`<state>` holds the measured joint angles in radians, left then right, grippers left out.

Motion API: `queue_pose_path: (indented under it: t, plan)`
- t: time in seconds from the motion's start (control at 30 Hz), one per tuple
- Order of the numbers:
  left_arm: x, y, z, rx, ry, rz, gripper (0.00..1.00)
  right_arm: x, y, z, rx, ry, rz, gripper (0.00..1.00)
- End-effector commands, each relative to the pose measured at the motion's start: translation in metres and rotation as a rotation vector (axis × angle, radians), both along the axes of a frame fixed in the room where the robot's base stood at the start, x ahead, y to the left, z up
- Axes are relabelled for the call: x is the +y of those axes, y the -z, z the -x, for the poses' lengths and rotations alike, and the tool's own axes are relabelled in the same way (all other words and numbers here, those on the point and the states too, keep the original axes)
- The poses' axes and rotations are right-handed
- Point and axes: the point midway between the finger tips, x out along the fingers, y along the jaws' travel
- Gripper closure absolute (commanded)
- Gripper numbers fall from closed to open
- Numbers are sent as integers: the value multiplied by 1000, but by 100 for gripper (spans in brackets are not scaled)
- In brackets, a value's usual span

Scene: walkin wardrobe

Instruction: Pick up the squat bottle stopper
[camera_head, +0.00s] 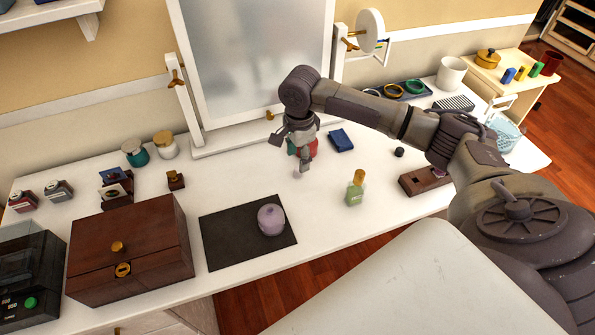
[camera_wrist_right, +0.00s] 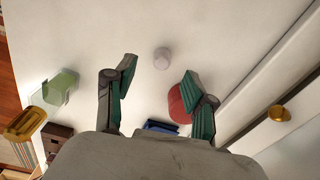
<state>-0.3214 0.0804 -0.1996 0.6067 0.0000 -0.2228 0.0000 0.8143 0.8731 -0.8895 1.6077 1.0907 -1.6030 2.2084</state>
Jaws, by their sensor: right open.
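A small, squat, pale grey-white round piece, which looks like the squat bottle stopper (camera_head: 297,175), stands on the white table just below my right gripper (camera_head: 302,160). In the right wrist view the stopper (camera_wrist_right: 162,59) shows slightly beyond the fingertips, near the middle of the gap between them. My right gripper (camera_wrist_right: 160,72) is open with its two teal-padded fingers apart, and nothing is between them. It points down above the table and does not visibly touch the stopper. My left gripper is not in view.
A red object (camera_wrist_right: 180,105) lies beside the right finger. A purple jar (camera_head: 271,220) sits on a dark mat (camera_head: 222,245). A mirror (camera_head: 258,60) rises behind.

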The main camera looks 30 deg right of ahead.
Motion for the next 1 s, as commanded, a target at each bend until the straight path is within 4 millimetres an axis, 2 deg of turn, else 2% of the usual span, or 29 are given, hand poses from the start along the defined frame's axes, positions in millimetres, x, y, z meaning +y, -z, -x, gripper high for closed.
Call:
queue_pose_path:
  t: [0.2,0.27,0.5,0.77,1.0]
  plan:
    - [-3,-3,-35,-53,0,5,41,-3,17,-2,1,0,0,45]
    - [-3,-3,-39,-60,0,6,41,-5,26,-3,2,-1,1,45]
    - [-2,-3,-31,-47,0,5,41,-7,55,-6,0,-3,2,45]
    - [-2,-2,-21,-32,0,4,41,-7,57,-6,-2,-3,1,45]
    - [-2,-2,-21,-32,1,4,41,-7,57,-6,-1,-3,1,85]
